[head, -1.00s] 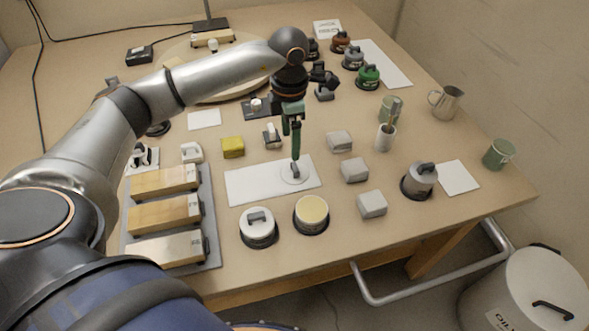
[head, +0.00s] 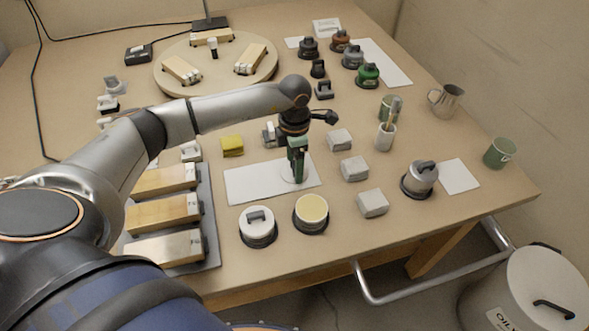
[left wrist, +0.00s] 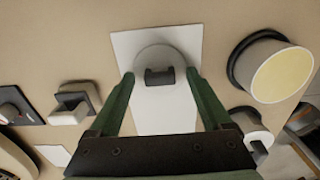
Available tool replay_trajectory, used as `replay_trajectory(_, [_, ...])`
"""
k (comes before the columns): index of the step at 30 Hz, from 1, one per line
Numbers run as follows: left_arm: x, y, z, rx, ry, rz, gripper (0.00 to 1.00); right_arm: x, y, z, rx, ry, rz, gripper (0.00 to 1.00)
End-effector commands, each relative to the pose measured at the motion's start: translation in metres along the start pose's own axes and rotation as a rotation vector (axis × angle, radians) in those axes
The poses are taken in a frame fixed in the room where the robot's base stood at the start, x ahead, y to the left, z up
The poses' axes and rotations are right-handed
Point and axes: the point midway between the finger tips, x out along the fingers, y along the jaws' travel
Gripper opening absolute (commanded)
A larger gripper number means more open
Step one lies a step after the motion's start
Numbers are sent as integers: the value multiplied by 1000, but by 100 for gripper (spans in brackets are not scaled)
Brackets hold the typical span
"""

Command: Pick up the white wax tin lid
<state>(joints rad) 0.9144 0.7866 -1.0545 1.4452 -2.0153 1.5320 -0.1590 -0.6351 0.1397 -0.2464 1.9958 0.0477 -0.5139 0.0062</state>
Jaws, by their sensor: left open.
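The white wax tin lid (head: 286,174), a round disc with a grey handle, lies on a white sheet (head: 248,186). My left gripper (head: 298,179) points down over it and hides part of it in the head view. In the left wrist view the lid (left wrist: 158,56) is ahead of the green fingers, and its dark handle lies between the two fingertips (left wrist: 160,76). The left gripper is open; whether it touches the lid I cannot tell. An open tin with cream wax (head: 311,209) stands just in front of the sheet. My right gripper is not in view.
A lidded white tin (head: 258,224) stands left of the open tin. Several grey blocks (head: 355,169) are right of the sheet. A tray (head: 212,240) with wooden-bodied brushes is at the left, and a yellow block (head: 232,146) is behind the sheet.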

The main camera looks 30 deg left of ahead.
Motion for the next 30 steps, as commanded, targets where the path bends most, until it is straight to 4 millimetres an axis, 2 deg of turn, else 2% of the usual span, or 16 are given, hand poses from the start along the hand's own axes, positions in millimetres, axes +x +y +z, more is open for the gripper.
replay_trajectory(2, [0, 0, 0, 0, 0, 0, 79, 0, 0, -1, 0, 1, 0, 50])
replay_trajectory(23, [-1, 0, 0, -1, 0, 0, 0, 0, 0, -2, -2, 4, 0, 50])
replay_trajectory(30, [-1, 0, 0, -1, 0, 0, 0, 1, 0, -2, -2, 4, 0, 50])
